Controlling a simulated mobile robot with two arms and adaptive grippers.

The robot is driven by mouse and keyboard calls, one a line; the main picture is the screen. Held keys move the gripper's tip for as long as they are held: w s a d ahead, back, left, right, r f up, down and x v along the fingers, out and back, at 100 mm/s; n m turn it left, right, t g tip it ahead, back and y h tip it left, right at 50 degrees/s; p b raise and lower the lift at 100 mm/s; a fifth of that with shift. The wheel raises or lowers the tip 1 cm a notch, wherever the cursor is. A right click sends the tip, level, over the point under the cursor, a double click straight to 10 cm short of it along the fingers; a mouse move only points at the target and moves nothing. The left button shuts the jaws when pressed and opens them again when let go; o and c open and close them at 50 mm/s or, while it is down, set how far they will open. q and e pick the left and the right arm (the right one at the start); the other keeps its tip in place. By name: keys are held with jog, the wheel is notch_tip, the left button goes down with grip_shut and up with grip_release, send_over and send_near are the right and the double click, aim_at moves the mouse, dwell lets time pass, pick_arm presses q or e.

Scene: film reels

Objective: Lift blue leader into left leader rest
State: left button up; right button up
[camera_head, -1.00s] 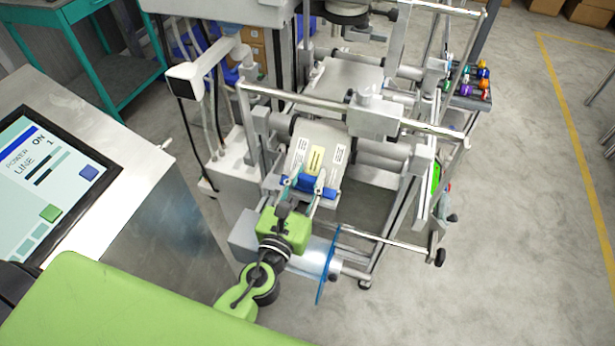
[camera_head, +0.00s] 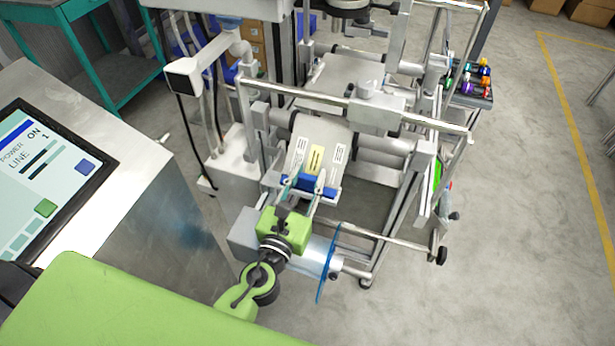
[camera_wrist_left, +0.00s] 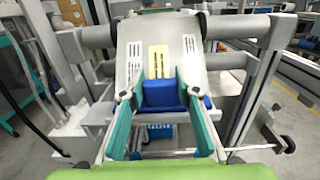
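The blue leader (camera_head: 312,183) is a small blue block at the lower end of the white sloped plate on the machine. In the left wrist view the blue leader (camera_wrist_left: 161,94) sits between the two teal fingers of my left gripper (camera_wrist_left: 160,88). The fingers flank it closely, but I cannot tell whether they press on it. In the head view my left gripper (camera_head: 303,188) reaches up to it from below. A smaller blue part (camera_wrist_left: 207,102) shows just outside the right finger. I cannot tell which part is the left leader rest. My right gripper is not in view.
A clear roll with a blue disc (camera_head: 328,264) is beside my left wrist. Metal rails (camera_head: 300,96) cross above the sloped plate. A control panel cabinet (camera_head: 45,175) stands at the left. A blue basket (camera_wrist_left: 160,131) shows below the fingers. The floor at the right is open.

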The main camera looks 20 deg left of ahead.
pick_arm(q)
jog(key=o, duration=0.4)
jog(key=shift+f, duration=0.2)
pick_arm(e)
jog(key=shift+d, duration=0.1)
pick_arm(q)
jog(key=shift+o, duration=0.2)
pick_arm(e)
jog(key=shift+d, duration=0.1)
pick_arm(q)
jog(key=shift+s, duration=0.1)
jog(key=s, duration=0.8)
jog(key=shift+a, duration=0.15)
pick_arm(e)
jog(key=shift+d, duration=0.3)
